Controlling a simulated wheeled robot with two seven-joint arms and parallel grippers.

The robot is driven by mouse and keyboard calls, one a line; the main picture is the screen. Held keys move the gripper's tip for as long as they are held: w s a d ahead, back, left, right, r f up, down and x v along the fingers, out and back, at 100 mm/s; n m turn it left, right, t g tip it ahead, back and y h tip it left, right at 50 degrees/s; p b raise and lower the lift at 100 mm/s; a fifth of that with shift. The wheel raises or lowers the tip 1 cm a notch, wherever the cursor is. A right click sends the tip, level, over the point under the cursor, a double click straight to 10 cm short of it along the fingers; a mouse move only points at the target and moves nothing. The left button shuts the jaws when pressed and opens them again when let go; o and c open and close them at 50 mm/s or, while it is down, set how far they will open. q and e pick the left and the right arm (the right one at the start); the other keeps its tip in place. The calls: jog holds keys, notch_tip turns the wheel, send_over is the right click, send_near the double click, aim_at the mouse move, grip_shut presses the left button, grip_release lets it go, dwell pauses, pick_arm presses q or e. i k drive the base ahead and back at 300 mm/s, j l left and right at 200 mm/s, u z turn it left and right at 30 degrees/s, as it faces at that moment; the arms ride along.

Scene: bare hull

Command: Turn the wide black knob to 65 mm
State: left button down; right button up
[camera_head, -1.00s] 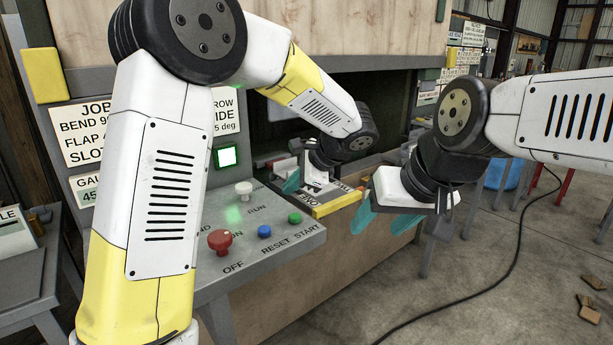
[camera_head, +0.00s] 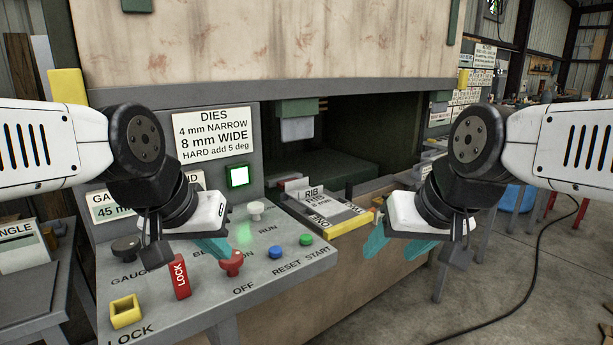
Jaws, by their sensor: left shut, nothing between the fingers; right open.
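The wide black knob (camera_head: 125,248) sits on the left of the sloping control panel, over the partly hidden word GAUGE. The gauge display (camera_head: 112,212) behind it reads 45 mm, and my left arm covers part of its plate. My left gripper (camera_head: 220,248), with teal fingers, is shut and empty. It is right of the knob and apart from it, close to the red button (camera_head: 232,264) in the picture; I cannot tell whether they touch. My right gripper (camera_head: 374,242) is open and empty beyond the panel's right end.
The panel also carries a red LOCK tag (camera_head: 181,276), a yellow square socket (camera_head: 126,312), a white knob (camera_head: 256,210), a blue button (camera_head: 275,252) and a green button (camera_head: 306,239). A RIB-labelled tray (camera_head: 345,224) lies right of it. A cable crosses the floor.

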aim_at(125, 247)
jog(key=u, duration=1.4)
